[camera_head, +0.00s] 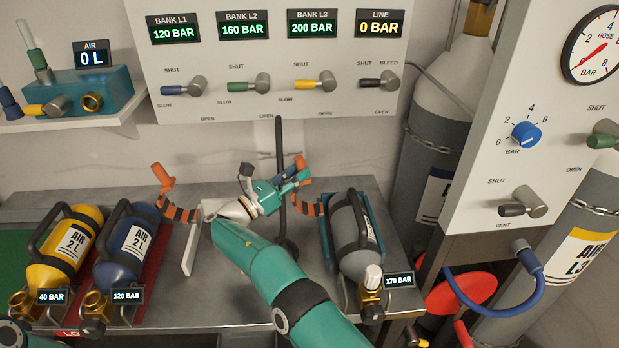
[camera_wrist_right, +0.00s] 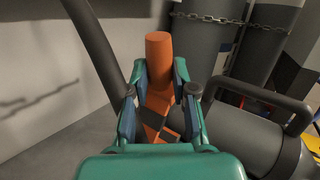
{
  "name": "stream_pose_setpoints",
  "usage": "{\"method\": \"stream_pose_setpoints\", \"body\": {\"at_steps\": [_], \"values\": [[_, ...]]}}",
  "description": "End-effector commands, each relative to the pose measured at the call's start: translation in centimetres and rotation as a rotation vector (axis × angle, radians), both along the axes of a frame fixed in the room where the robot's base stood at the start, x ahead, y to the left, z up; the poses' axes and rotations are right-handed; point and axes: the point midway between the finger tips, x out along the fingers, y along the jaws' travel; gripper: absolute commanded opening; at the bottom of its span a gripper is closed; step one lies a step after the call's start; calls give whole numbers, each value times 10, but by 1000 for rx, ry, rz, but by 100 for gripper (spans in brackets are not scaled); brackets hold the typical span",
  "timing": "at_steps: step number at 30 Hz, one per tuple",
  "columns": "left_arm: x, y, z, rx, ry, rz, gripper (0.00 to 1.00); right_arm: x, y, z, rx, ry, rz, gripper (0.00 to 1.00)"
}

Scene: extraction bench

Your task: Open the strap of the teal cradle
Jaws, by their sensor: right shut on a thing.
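The teal cradle (camera_head: 378,233) holds a grey cylinder (camera_head: 345,225) on the bench's right side. Its orange and black strap (camera_head: 307,206) shows at the cradle's left side, reaching from the cradle to my right gripper; none of it is seen across the cylinder's top. My right gripper (camera_head: 290,188) is left of the cylinder, above the bench. In the right wrist view its fingers (camera_wrist_right: 160,100) are shut on the strap's orange tab (camera_wrist_right: 160,55), with the striped band (camera_wrist_right: 155,122) below it. My left gripper is out of view.
Yellow (camera_head: 65,245) and blue (camera_head: 128,245) cylinders lie further left. The valve panel (camera_head: 270,105) hangs behind.

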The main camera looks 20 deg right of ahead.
Motion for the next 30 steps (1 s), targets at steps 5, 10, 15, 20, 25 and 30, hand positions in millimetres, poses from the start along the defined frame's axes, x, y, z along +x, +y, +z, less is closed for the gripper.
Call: {"method": "stream_pose_setpoints", "body": {"at_steps": [5,10,15,20,25,30], "values": [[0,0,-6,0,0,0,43,-1,4,-10,-24,16,-10,0],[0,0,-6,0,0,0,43,-1,6,-11,-30,20,-8,0],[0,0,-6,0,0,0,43,0,7,-11,-30,22,-6,0],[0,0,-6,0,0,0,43,0,7,-10,-31,19,-3,44],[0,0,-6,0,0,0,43,0,6,-8,-31,15,-2,52],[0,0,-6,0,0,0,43,1,6,-6,-30,13,-2,52]]}}
